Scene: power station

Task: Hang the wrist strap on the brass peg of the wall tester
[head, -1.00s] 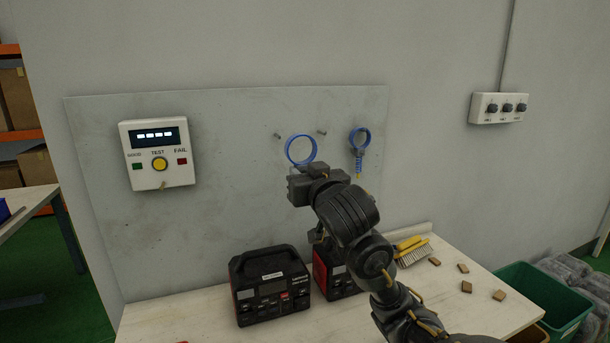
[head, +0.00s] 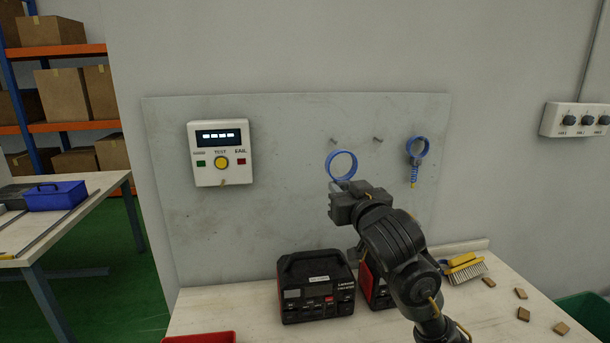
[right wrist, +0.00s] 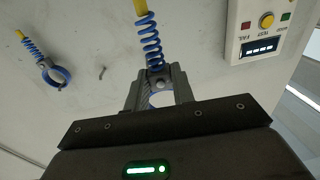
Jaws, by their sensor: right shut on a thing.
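The wall tester (head: 219,153) is a white box with a lit display, a yellow button and green and red squares. Its small brass peg (head: 222,183) sticks out at the bottom edge. My right gripper (head: 343,188) is shut on a blue wrist strap (head: 341,153), whose ring stands up above the jaws. The gripper is to the right of the tester, in front of the grey board. In the right wrist view, the strap's blue coiled cord (right wrist: 151,42) runs up from between the fingers (right wrist: 157,88), and the tester (right wrist: 262,30) shows at upper right. My left gripper is not in view.
A second blue strap (head: 417,150) hangs on the board (head: 290,120) at right. A black-and-red power unit (head: 317,288), a brush (head: 465,270) and several brown blocks lie on the bench (head: 255,318).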

